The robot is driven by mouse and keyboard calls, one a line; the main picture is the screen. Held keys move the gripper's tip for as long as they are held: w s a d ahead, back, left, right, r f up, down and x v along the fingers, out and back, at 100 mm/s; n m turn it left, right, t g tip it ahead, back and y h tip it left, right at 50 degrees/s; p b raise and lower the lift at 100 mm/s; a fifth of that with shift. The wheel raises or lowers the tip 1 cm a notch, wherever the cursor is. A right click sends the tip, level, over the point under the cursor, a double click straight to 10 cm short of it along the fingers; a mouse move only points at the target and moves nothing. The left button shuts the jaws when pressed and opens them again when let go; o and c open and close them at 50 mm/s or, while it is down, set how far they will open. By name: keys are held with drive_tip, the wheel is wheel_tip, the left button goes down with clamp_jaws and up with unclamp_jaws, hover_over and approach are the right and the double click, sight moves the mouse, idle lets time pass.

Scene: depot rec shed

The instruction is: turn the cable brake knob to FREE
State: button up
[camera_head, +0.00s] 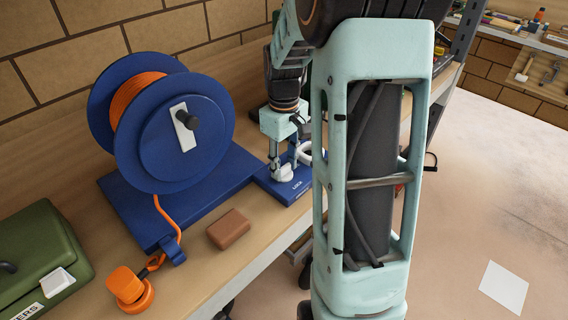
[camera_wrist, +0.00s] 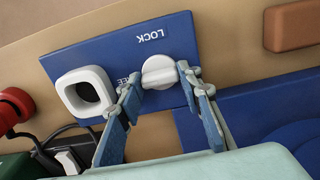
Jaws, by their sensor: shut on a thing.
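The white cable brake knob (camera_wrist: 158,70) sits on a blue plate (camera_wrist: 112,47), with "LOCK" lettered on one side and a partly hidden "EE" on the other. Its raised bar lies roughly crosswise in the wrist view; I cannot tell which word it points to. My gripper (camera_wrist: 159,79) is shut on the knob, one fingertip at each end of the bar. In the head view my gripper (camera_head: 284,163) reaches down over the knob (camera_head: 283,174) on the plate (camera_head: 297,190) at the bench edge.
A white square-ringed part (camera_wrist: 85,92) stands on the plate close beside the knob. A blue cable reel (camera_head: 170,130) with orange cable stands left of the plate. A brown block (camera_head: 228,229) lies in front, and a green box (camera_head: 40,255) is far left.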

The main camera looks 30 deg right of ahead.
sight(284, 167)
idle(0.4)
drive_tip(key=o, duration=1.2)
drive_tip(key=shift+c, duration=0.2)
drive_tip(key=shift+r, duration=0.1)
wheel_tip(284, 167, up, 12)
